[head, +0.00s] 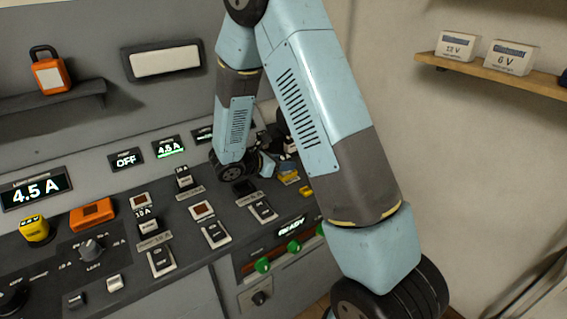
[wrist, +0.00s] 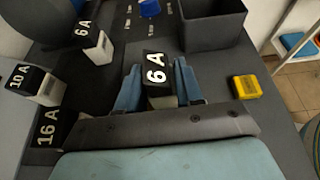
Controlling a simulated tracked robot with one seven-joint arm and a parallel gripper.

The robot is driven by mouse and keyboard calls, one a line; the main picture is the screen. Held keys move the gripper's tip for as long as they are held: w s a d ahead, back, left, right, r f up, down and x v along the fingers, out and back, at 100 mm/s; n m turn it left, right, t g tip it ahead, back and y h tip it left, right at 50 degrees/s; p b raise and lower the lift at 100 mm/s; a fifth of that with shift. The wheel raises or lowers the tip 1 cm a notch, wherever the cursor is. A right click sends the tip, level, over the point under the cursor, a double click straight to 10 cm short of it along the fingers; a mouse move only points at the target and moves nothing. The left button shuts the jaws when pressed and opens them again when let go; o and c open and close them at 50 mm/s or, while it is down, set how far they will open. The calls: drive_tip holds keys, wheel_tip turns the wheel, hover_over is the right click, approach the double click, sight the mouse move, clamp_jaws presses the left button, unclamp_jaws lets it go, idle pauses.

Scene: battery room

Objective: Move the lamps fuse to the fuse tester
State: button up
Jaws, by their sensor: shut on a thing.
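My gripper (wrist: 156,88) is shut on a black-topped fuse (wrist: 155,70) marked 6 A, held upright between its blue fingers. I cannot tell from its label whether it is the lamps fuse. Another 6 A fuse (wrist: 97,48) is at the upper left of the wrist view. A 10 A fuse (wrist: 38,82) and a 16 A label (wrist: 50,126) show at the left. In the head view my gripper (head: 285,168) is over the panel's far right end, largely hidden by my arm. I cannot tell for sure which part is the fuse tester.
An open black bin (wrist: 213,42) stands beyond my gripper. A yellow block (wrist: 246,88) lies to its right, near the edge. The panel (head: 120,250) carries switches, an orange block (head: 92,214) and a yellow knob (head: 34,229). A shelf (head: 490,73) is on the right wall.

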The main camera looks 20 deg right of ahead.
drive_tip(key=shift+f, duration=0.35)
drive_tip(key=o, duration=0.8)
drive_tip(key=shift+v, duration=5.5)
drive_tip(key=s+d+r+m+y, duration=0.3)
drive_tip(key=s+r+m+y, duration=0.1)
drive_tip(key=s+r+m, duration=0.3)
drive_tip(key=s+d+r+m+y, duration=0.3)
drive_tip(key=s+r+m+y, duration=0.1)
drive_tip(key=s+r+m, duration=0.3)
drive_tip(key=s+d+r+m+t+y, duration=0.1)
drive_tip(key=s+d+r+m+y, duration=0.3)
drive_tip(key=s+r+m, duration=0.3)
drive_tip(key=s+r, duration=0.1)
drive_tip(key=s, duration=0.2)
drive_tip(key=shift+s+r+m+y, duration=0.2)
drive_tip(key=shift+s+m+y, duration=0.1)
drive_tip(key=shift+s+m, duration=0.1)
